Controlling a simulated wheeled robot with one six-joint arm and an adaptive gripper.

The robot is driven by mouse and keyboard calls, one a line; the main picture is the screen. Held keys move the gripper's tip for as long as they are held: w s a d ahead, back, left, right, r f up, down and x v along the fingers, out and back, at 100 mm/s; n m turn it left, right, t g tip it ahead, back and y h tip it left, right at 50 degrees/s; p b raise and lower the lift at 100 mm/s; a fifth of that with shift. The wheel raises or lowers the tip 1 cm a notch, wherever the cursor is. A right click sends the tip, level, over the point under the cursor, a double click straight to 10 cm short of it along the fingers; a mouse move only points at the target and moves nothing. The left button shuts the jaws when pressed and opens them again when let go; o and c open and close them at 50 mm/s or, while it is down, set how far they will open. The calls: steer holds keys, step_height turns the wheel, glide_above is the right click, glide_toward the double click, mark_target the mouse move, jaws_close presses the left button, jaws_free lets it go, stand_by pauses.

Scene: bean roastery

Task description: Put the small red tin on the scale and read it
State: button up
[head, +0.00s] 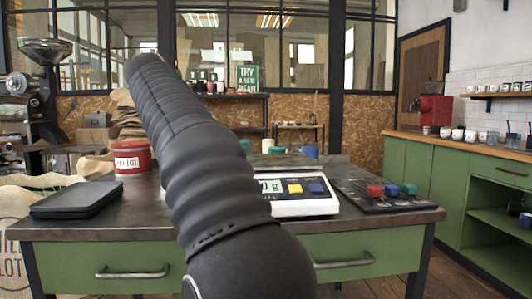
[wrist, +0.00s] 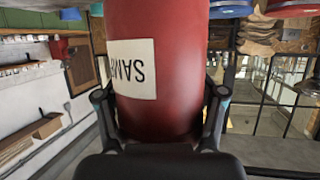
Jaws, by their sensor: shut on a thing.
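My gripper (wrist: 161,95) is shut on a red tin (wrist: 175,60) with a cream label whose letters begin "SAM". The wrist view shows it upside down, with one finger on each side of the tin. In the head view my arm hides the gripper and this tin. The white scale (head: 306,207) is on the table, partly behind my arm. Its display (head: 271,186) is cut off by the arm; a "0 g" shows, and any digits further left are hidden. The scale has a yellow and a blue button.
Another red tin (head: 131,158), labelled with "LOT", stands at the table's left back. A flat black case (head: 77,198) lies in front of it. A dark tray (head: 350,190) with red, blue and green items is right of the scale. Green cabinets (head: 433,172) line the right wall.

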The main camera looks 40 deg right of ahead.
steer(key=s+d+r+m+g+h+p, duration=0.15)
steer(key=s+d, duration=0.25)
steer(key=d, duration=0.6)
steer(key=s+d+r+m+g+h+p, duration=0.1)
steer(key=s+d+r+m+g+p, duration=0.2)
steer(key=d, duration=0.8)
steer(key=s+d+r+m+g+h, duration=0.15)
steer(key=s+d, duration=0.35)
steer(key=d, duration=0.5)
steer(key=b, duration=0.2)
glide_above(273, 158)
step_height(273, 158, down, 8)
steer(key=shift+s+f+m+g+b, duration=0.1)
steer(key=shift+f+m+g+b, duration=0.2)
steer(key=shift+f, duration=0.65)
steer(key=shift+s+f+g+b, duration=0.1)
steer(key=shift+f+b, duration=0.25)
steer(key=shift+f, duration=0.55)
steer(key=shift+f, duration=0.2)
steer(key=o, duration=1.3)
steer(key=shift+w, duration=0.1)
steer(key=shift+c, duration=0.2)
